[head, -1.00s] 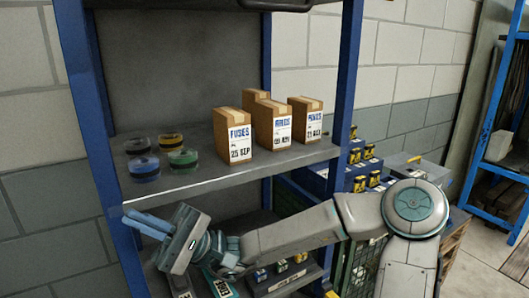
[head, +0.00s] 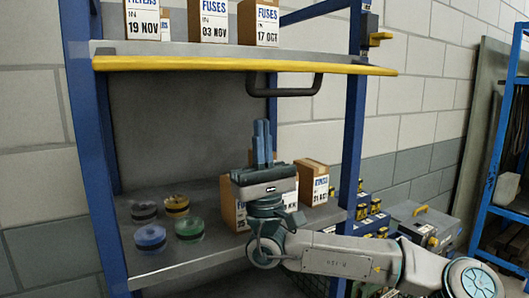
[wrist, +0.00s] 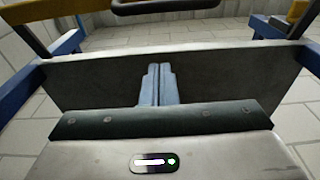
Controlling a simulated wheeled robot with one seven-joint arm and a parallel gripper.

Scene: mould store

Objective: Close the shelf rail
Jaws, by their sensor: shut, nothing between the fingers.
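The yellow shelf rail (head: 220,65) runs along the front of the upper shelf, its right end reaching past the right blue post. A black handle (head: 285,91) hangs below the rail; part of it also shows at the top of the wrist view (wrist: 152,6). A yellow-topped latch piece (head: 378,38) is on the right post, above the rail's end. My gripper (head: 262,124) is shut and empty, with its blue fingers pointing up. It is below the rail, lower left of the handle and apart from it. Its fingers show in the wrist view (wrist: 158,72).
Boxes stand on the upper shelf (head: 175,47). The lower shelf (head: 165,262) holds brown cartons (head: 314,183), partly hidden behind my gripper, and several coloured round spools (head: 150,237). Blue posts (head: 354,110) flank the rack.

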